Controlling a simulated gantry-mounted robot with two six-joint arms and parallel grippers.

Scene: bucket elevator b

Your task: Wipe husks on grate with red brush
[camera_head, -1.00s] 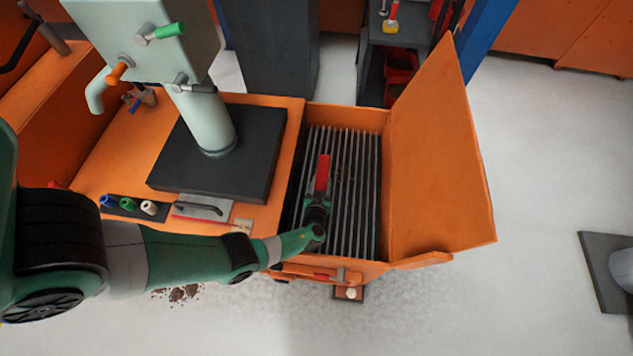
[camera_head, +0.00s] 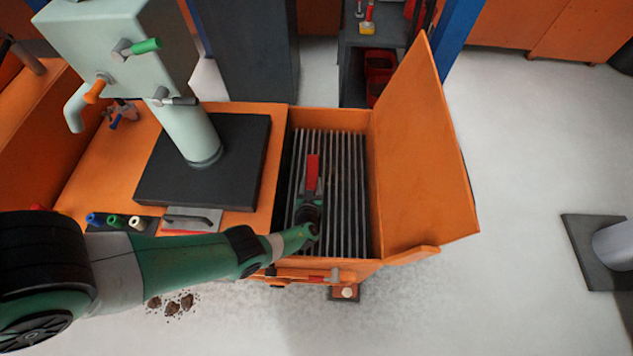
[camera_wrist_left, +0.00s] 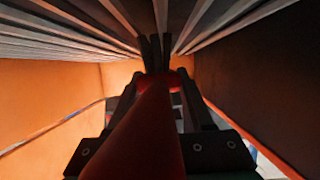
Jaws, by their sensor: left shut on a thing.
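My left gripper (camera_head: 309,206) is shut on the red brush (camera_head: 312,172), over the left part of the grate (camera_head: 346,215). The grate is a row of parallel grey bars inside an orange box. In the left wrist view, the brush's red handle (camera_wrist_left: 148,135) runs up between the dark jaws of the gripper (camera_wrist_left: 170,92). Its dark bristles (camera_wrist_left: 156,55) point at the grate bars (camera_wrist_left: 215,20); I cannot tell whether they touch. Husks on the grate are not clearly visible; faint brownish specks may show right of the brush. My right gripper is not in view.
The box's orange lid (camera_head: 420,150) stands open on the right. On the left, a pale green pump column (camera_head: 190,130) rises from a black base plate (camera_head: 235,185). Brown crumbs (camera_head: 178,304) lie on the floor in front.

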